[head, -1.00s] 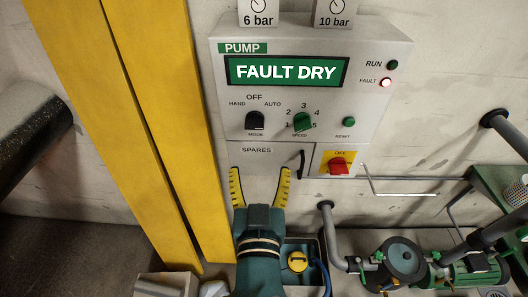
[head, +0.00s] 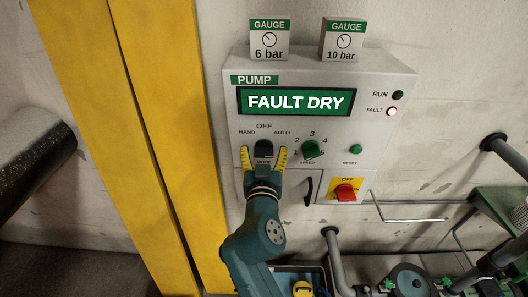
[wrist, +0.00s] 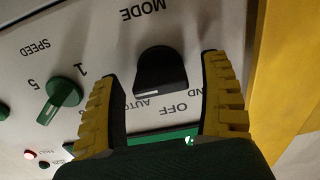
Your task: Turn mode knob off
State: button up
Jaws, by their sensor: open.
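The black mode knob (head: 263,149) is on the pump panel's lower left, under the labels HAND, OFF and AUTO. It also shows in the wrist view (wrist: 160,74), upside down, with a white mark on its edge towards the OFF and AUTO lettering. I cannot tell exactly which label it points at. My gripper (head: 263,152) is open, with one yellow finger on each side of the knob. In the wrist view the gripper (wrist: 163,95) shows gaps between both fingers and the knob. Whether the fingertips touch the panel is unclear.
The green speed knob (head: 311,149) is just right of my gripper. The panel display (head: 295,102) reads FAULT DRY, and the fault lamp (head: 392,112) is lit. A red switch (head: 345,193) sits lower right. Yellow posts (head: 175,120) stand close on the left.

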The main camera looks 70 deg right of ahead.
jog(key=shift+w+d, duration=0.1)
jog(key=shift+f, duration=0.1)
jog(key=c, duration=1.2)
jog(key=shift+n, duration=0.3)
jog(key=n, duration=0.4)
jog(key=shift+p, duration=0.35)
jog(key=shift+n+p, duration=0.6)
jog(key=shift+n, duration=1.5)
